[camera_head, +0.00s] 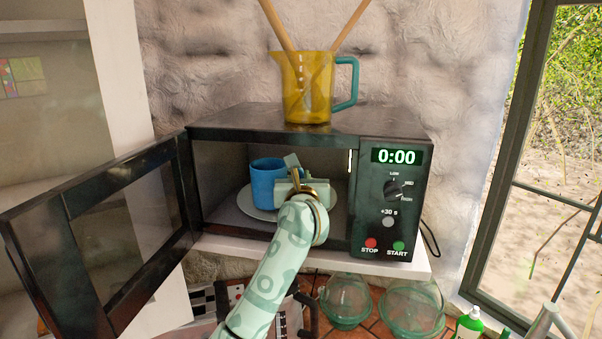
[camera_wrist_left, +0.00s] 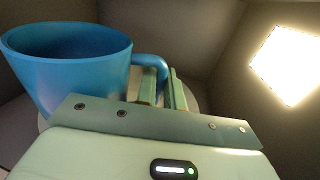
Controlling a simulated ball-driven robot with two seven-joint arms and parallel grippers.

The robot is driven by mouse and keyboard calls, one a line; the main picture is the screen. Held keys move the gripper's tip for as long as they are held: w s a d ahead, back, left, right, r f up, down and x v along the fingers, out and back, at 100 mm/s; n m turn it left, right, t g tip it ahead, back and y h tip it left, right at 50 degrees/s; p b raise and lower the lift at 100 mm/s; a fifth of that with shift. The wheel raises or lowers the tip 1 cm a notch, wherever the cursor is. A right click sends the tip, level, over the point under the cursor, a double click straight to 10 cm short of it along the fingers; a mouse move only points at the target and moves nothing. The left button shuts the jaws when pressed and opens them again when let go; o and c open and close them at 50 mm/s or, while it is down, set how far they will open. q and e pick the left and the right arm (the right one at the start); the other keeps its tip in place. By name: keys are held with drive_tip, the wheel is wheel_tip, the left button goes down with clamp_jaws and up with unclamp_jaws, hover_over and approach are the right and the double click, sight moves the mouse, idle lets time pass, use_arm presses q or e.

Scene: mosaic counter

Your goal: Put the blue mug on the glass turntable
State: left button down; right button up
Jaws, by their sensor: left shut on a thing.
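The blue mug (camera_head: 267,184) is inside the open microwave, upright, over or on the pale round glass turntable (camera_head: 246,205). I cannot tell whether its base touches the turntable. My left gripper (camera_head: 293,170) reaches into the microwave from the front and is shut on the mug's handle, at the mug's right side. In the left wrist view, the mug (camera_wrist_left: 70,62) fills the left side, and its handle (camera_wrist_left: 152,62) runs to the fingers (camera_wrist_left: 161,88). My right gripper is not in view.
The microwave (camera_head: 385,225) stands on a white shelf, its door (camera_head: 125,235) swung open to the left. A yellow jug (camera_head: 307,90) with wooden sticks stands on top. Glass bowls (camera_head: 410,308) and a green bottle (camera_head: 468,325) are below. A lamp (camera_wrist_left: 285,65) glows inside the microwave.

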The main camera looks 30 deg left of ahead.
use_arm(q)
drive_tip(key=shift+w+a+r, duration=0.1)
drive_tip(key=shift+w+a, duration=0.2)
drive_tip(key=shift+w, duration=0.25)
drive_tip(key=x, duration=0.2)
drive_tip(key=shift+w+a+r+p, duration=0.15)
drive_tip(key=shift+w+a+p, duration=0.1)
drive_tip(key=shift+p, duration=0.1)
drive_tip(key=shift+w+a+f, duration=0.1)
drive_tip(key=shift+w+f, duration=0.05)
drive_tip(key=shift+f, duration=0.3)
drive_tip(key=shift+w+a+f, duration=0.1)
drive_tip(key=shift+w+f, duration=0.05)
drive_tip(key=shift+f, duration=0.3)
drive_tip(key=shift+s+d+f, duration=0.1)
drive_tip(key=c, duration=1.5)
unclamp_jaws()
drive_tip(key=shift+f, duration=0.15)
drive_tip(key=shift+s+d, duration=0.2)
drive_tip(key=b+v, duration=0.1)
drive_tip(key=v, duration=1)
drive_tip(key=shift+s+r, duration=0.25)
